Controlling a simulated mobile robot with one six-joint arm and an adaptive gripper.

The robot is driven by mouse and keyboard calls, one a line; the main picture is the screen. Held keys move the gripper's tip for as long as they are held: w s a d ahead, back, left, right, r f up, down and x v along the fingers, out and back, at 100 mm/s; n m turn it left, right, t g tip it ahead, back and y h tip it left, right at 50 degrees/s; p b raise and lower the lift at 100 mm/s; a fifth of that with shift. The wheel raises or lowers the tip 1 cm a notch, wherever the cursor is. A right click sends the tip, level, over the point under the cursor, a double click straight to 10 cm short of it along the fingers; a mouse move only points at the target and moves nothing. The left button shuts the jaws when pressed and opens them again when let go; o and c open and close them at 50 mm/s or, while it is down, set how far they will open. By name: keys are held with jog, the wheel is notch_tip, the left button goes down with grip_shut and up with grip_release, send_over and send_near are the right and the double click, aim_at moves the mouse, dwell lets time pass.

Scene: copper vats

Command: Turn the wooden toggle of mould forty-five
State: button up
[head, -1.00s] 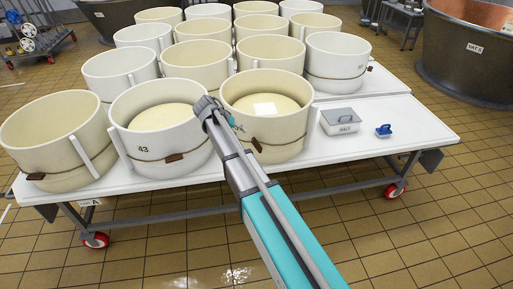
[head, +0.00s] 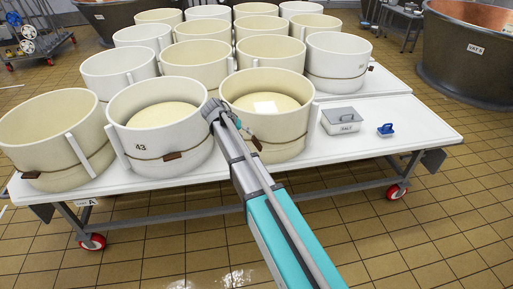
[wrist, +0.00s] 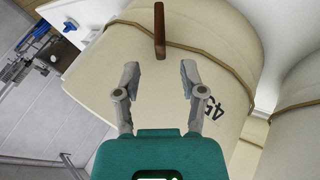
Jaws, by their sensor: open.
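Mould forty-five (head: 285,120) is a cream round mould at the front of the white table, with cheese inside. In the wrist view its wall (wrist: 200,40) fills the upper middle, with the number 45 tilted at the right. Its brown wooden toggle (wrist: 159,30) sits on a cord around the wall. My gripper (wrist: 158,75) is open and empty, its two fingers spread in front of the wall. The toggle lies just beyond the fingertips, between their lines, with a visible gap. In the head view my gripper (head: 246,134) is at the mould's front wall, and the toggle is mostly hidden.
Mould 43 (head: 140,148) stands close at the left, with more moulds behind. A lidded salt box (head: 342,121) and a blue item (head: 386,129) sit at the right on the table (head: 420,115). The floor in front is open.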

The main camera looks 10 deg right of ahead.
aim_at(262, 147)
jog(key=shift+b+x, duration=3.45)
jog(key=shift+x, duration=1.25)
grip_shut()
